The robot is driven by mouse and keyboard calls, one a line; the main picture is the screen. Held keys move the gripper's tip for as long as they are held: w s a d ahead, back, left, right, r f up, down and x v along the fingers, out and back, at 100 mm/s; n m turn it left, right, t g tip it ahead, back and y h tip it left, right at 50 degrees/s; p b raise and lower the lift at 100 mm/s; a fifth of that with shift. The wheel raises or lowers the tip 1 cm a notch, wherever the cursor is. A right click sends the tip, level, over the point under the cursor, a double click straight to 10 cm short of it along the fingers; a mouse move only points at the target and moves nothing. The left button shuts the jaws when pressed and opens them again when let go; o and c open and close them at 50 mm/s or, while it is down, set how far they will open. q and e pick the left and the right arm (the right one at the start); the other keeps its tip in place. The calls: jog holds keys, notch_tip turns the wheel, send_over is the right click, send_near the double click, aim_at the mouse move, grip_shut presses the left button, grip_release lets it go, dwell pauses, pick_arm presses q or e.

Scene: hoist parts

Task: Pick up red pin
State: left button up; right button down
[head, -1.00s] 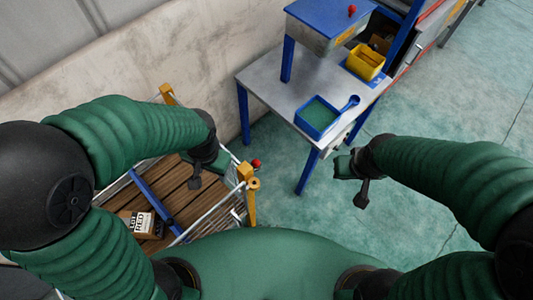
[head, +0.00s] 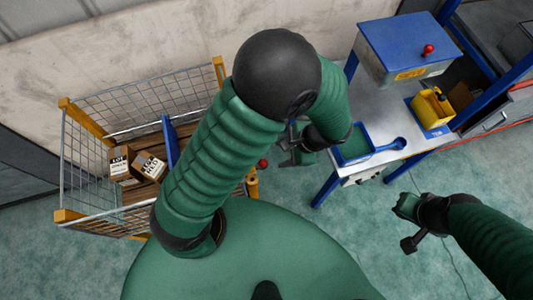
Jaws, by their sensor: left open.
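Two red-topped things could be the red pin. A small red ball (head: 262,164) shows by the near right corner of the wire cage. A red knob (head: 428,49) stands on the blue-topped box on the bench. I cannot tell which is the pin, and their lower parts show poorly. My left gripper (head: 288,154) is open and empty, just right of and slightly above the red ball in the picture, apart from it. My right gripper (head: 404,224) hangs over the floor in front of the bench; its jaw gap is unclear.
The wire cage (head: 75,150) holds two cartons (head: 148,166) and a blue bar (head: 171,143). The metal bench (head: 385,120) carries a blue tray (head: 352,146), a blue scoop-like tool (head: 391,145) and a yellow container (head: 433,109). Floor right of the bench is clear.

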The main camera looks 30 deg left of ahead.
aim_at(264, 162)
pick_arm(q)
jog(key=x, duration=0.8)
jog(key=p+x, duration=0.1)
jog(key=x, duration=0.3)
jog(key=shift+s+a+f, duration=0.15)
jog(key=shift+a+f, duration=0.05)
jog(key=shift+a, duration=0.25)
jog(key=shift+d, duration=0.2)
jog(key=shift+c, duration=1.3)
jog(key=shift+a, duration=0.1)
grip_shut()
